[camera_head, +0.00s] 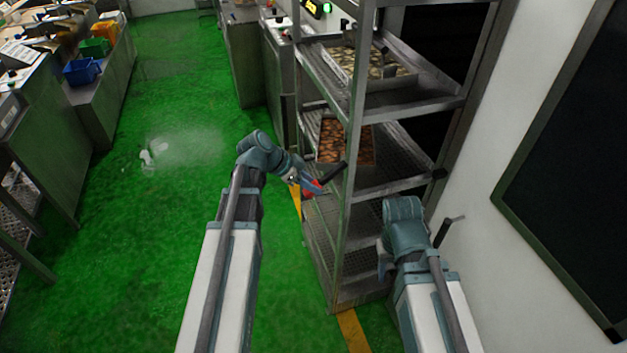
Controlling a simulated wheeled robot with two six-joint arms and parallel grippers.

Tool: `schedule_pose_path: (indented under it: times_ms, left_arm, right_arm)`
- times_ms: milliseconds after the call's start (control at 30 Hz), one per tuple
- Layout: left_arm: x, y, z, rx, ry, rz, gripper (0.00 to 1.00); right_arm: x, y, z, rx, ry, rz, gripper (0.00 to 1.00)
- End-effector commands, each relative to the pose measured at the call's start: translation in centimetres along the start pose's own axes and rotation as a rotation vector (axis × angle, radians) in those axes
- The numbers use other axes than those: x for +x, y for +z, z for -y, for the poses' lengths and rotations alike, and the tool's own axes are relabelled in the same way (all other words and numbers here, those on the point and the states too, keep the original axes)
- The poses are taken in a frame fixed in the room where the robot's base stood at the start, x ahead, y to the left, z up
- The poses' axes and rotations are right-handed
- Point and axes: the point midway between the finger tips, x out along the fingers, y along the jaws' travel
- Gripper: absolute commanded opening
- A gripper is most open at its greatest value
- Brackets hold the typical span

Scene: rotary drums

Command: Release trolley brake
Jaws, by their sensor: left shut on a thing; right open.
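The trolley (347,205) is a tall grey metal rack with several mesh shelves, standing right of centre. A brake lever (331,173) with a black grip and a red part sits at its left front post. My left gripper (313,184) reaches in from the left and is shut on the lever at its red part. The fingertips are small and partly hidden there. My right gripper (384,262) is open and empty in front of the trolley's lower right side. The trolley's wheels are not visible.
Trays with pale pieces (378,63) and brown pieces (345,140) lie on the shelves. A white wall (520,120) with a dark panel (575,190) is close on the right. Benches with blue (82,71) and green bins (95,47) stand at the left. Green floor (150,220) between is clear.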

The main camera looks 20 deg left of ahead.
Motion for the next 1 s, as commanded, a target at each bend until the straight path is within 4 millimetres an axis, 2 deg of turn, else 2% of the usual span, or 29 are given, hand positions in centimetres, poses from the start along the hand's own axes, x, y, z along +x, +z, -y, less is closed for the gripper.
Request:
schedule_pose_path:
  times_ms: [433,467,600,867,1000]
  left_arm:
    - [-0.08,-0.01,0.06,0.0,-0.001,0.008,0.0]
    - [-0.08,-0.02,0.06,0.0,-0.001,0.008,0.42]
    - [-0.08,-0.02,0.05,0.0,-0.001,0.007,0.67]
    - [-0.08,-0.03,0.02,0.0,0.0,0.007,0.68]
    - [-0.86,-0.17,0.02,-0.001,-0.001,0.007,0.68]
  right_arm:
    - [-0.18,0.01,-0.02,0.001,0.0,0.0,0.5]
    - [-0.18,0.01,-0.02,0.001,0.0,0.0,0.5]
    - [-0.18,0.01,-0.02,0.0,0.0,0.0,0.5]
    - [-0.18,0.01,-0.02,0.0,0.0,0.0,0.5]
    - [-0.86,0.05,-0.08,0.001,0.0,0.0,0.5]
